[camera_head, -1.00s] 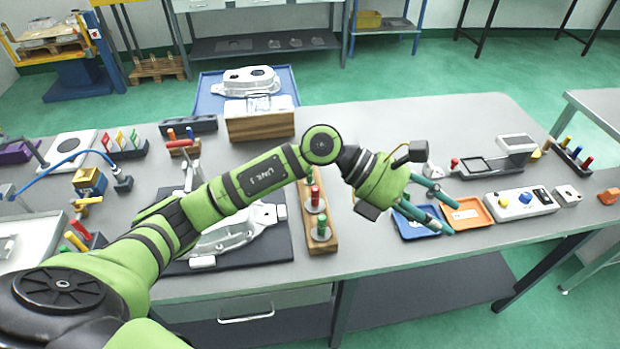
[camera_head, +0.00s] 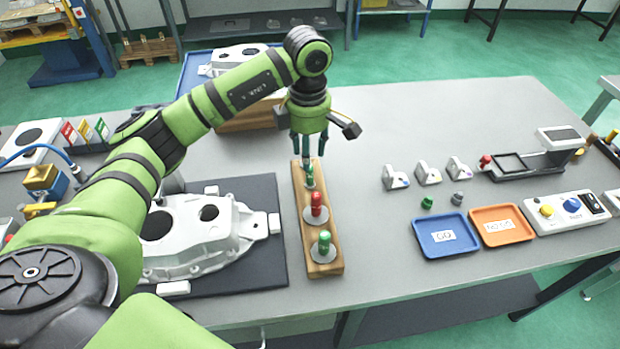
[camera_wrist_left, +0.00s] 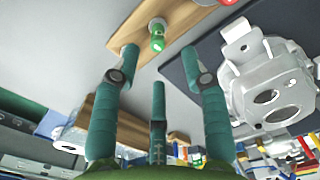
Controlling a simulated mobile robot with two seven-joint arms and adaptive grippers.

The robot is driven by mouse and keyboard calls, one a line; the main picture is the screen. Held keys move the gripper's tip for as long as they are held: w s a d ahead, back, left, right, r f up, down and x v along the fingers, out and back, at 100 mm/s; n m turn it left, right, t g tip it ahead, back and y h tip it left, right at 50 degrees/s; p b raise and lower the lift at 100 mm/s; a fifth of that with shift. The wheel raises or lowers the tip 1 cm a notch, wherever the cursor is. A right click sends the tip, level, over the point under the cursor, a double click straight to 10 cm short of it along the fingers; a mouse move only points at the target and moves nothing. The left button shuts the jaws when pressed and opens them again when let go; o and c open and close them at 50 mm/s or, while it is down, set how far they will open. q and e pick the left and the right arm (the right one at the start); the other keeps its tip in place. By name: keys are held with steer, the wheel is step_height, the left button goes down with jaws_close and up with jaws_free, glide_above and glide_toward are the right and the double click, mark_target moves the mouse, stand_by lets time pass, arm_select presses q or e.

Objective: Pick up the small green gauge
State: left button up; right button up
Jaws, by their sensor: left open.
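The small green gauge (camera_head: 310,178) stands upright at the far end of a wooden block (camera_head: 333,268). A red gauge (camera_head: 316,204) and a larger green gauge (camera_head: 325,242) stand nearer on the same block. My left gripper (camera_head: 307,152) points down just above and behind the small green gauge, open and empty. In the left wrist view the small green gauge (camera_wrist_left: 157,40) shows beyond the spread fingers (camera_wrist_left: 160,62), apart from them. Its lower part meets a pale round base. My right gripper is not in view.
A pale casting (camera_head: 200,235) lies on a dark mat (camera_head: 265,190) left of the block. To the right are a blue tray (camera_head: 443,251), an orange tray (camera_head: 485,212) and several small fixtures (camera_head: 428,174). The table between block and trays is clear.

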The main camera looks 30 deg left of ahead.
mark_target(310, 181)
arm_select(q)
step_height(310, 181, down, 2)
steer(key=shift+p, duration=0.6)
steer(key=shift+d+f+p, duration=0.1)
steer(key=shift+f+p, duration=0.4)
steer(key=shift+f, duration=0.2)
step_height(310, 181, down, 3)
steer(key=shift+w+r, duration=0.1)
steer(key=shift+r, duration=0.1)
steer(key=shift+f, duration=0.1)
jaws_close()
steer(key=shift+w, duration=0.1)
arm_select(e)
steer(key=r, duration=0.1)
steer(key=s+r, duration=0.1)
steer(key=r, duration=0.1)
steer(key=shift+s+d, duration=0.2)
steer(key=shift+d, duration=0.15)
